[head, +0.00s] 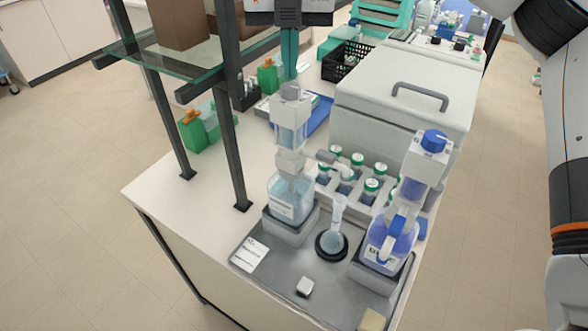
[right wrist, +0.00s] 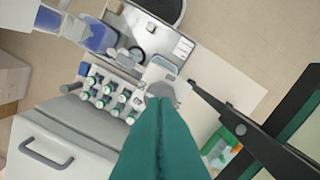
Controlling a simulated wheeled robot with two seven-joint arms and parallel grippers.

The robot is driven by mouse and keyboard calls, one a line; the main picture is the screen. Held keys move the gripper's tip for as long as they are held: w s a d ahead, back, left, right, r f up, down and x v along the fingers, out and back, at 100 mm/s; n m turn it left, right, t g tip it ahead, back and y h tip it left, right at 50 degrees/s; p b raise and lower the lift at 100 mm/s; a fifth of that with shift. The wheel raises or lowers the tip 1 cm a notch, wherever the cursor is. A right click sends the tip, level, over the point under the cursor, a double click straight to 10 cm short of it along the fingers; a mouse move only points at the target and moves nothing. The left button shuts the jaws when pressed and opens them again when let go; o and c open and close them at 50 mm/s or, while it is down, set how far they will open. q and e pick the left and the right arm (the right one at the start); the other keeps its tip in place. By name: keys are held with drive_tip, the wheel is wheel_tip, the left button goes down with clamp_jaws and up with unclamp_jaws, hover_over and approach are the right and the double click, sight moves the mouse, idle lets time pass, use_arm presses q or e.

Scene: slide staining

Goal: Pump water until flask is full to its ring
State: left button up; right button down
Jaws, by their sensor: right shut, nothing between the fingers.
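The water dispenser (head: 291,198), a clear bottle with a grey pump head, stands in a grey holder on the tray. Its spout points right, above the mouth of the small flask (head: 332,240). The flask stands upright on a black round base; its bulb looks pale blue, but its level against the ring is too small to tell. My right gripper (head: 289,78) is shut and empty, its teal fingers pointing down at the grey pump top (head: 291,91). In the right wrist view the fingertips (right wrist: 160,100) overlap the pump top; contact is unclear. My left gripper is out of view.
A blue-capped dispenser (head: 391,235) stands right of the flask. A rack of green-capped bottles (head: 371,190) is behind it, before a grey box with a handle (head: 405,90). A glass shelf on dark posts (head: 232,150) stands to the left. The tray's front (head: 278,275) has some room.

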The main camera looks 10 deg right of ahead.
sight(290, 86)
drive_tip(key=shift+f, duration=0.15)
idle(0.4)
drive_tip(key=shift+f+b, duration=2.3)
drive_tip(key=shift+f, duration=0.55)
drive_tip(key=shift+r+p, duration=1.95)
drive_tip(key=shift+r, duration=1.05)
drive_tip(key=shift+r, duration=0.1)
wheel_tip(290, 86, up, 5)
drive_tip(key=p, duration=0.4)
